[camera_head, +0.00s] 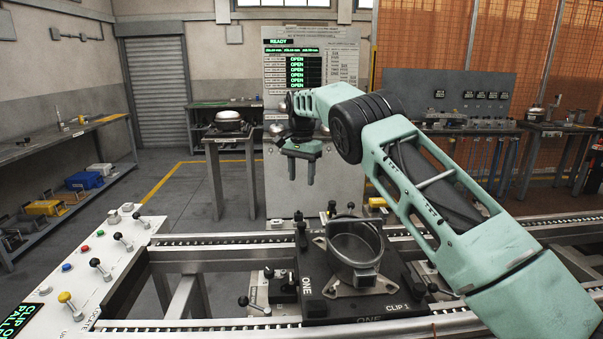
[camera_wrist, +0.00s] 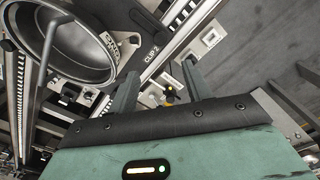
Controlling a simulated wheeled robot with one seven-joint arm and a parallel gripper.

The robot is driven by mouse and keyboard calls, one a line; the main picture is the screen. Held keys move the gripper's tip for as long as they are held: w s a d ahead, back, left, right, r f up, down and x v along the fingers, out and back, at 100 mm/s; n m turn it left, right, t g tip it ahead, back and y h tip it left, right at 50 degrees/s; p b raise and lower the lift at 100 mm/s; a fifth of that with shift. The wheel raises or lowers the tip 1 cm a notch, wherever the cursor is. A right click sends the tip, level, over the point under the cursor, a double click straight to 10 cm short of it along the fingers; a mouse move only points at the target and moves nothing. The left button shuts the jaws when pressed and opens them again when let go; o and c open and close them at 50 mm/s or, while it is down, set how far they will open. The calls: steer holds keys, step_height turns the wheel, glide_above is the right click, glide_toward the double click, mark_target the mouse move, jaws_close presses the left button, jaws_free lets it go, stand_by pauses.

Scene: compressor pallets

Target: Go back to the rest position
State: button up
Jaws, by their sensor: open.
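My gripper (camera_head: 301,168) hangs in the air above the far side of the conveyor, pointing down, with its two fingers apart and nothing between them. In the wrist view the gripper (camera_wrist: 158,82) also shows its fingers spread and empty. Below it and nearer the camera, a grey metal compressor shell (camera_head: 354,247) sits open side up on the black pallet (camera_head: 318,306). The shell (camera_wrist: 82,50) fills the upper left of the wrist view. My gripper is clear of both shell and pallet.
A white control panel (camera_head: 85,268) with levers and buttons stands at the left. The conveyor rail (camera_head: 225,239) runs across the front. A status board (camera_head: 310,70) reads READY and several OPEN lines. A stand with a metal part (camera_head: 229,121) is behind.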

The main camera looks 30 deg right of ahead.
steer(key=shift+r, duration=0.45)
